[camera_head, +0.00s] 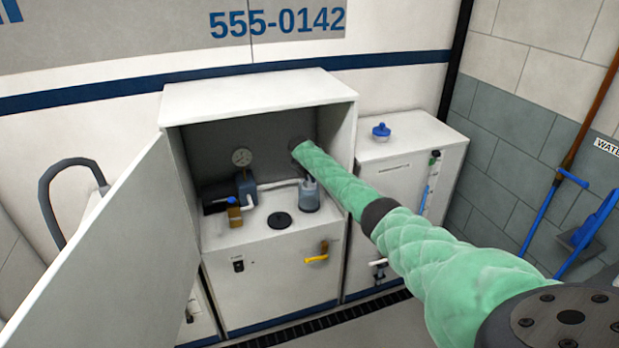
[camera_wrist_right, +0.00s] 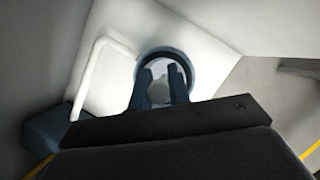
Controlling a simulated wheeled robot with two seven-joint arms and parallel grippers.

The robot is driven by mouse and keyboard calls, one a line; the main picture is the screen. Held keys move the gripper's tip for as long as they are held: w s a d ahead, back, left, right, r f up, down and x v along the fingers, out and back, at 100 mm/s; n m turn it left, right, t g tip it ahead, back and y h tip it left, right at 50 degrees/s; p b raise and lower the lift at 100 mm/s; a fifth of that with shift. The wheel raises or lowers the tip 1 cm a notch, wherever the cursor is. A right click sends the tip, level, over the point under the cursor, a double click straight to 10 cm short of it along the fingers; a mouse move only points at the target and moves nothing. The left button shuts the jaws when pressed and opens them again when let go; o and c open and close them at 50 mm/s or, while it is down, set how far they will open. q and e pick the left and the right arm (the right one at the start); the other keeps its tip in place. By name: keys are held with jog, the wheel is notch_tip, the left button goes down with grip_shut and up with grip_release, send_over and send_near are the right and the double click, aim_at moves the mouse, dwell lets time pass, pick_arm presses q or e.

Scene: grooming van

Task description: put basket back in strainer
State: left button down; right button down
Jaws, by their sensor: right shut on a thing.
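My right arm reaches into the open white cabinet, and my right gripper (camera_head: 308,181) is low over the strainer (camera_head: 308,202), a grey-blue cup on the cabinet's inner deck. In the right wrist view the two dark blue fingers of the gripper (camera_wrist_right: 160,84) are closed around a small pale piece, which I take to be part of the basket (camera_wrist_right: 158,95). Behind them is the strainer's round blue rim (camera_wrist_right: 181,54) with a pale inside. Most of the basket is hidden by the fingers, and I cannot tell how deep it sits. My left gripper is not in view.
The cabinet door (camera_head: 105,255) stands open at the left. A blue pump (camera_head: 247,188), a gauge (camera_head: 241,157) and a white pipe (camera_head: 276,184) are left of the strainer. A black disc (camera_head: 281,220) lies in front. A blue lid-like piece (camera_head: 381,130) sits on the right cabinet.

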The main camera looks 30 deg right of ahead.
aim_at(309, 185)
jog(key=shift+f+b, duration=0.35)
jog(key=shift+f, duration=0.3)
jog(key=shift+f+b, duration=0.6)
jog(key=shift+f, duration=0.45)
jog(key=shift+f, duration=0.35)
jog(key=shift+f+b, duration=0.7)
jog(key=shift+f+b, duration=0.35)
jog(key=shift+f, duration=0.25)
jog(key=c, duration=1.2)
grip_release()
jog(key=shift+c, duration=0.2)
jog(key=shift+r, duration=0.1)
jog(key=shift+b+v, duration=0.75)
jog(key=shift+v, duration=3.05)
jog(key=shift+a, duration=0.1)
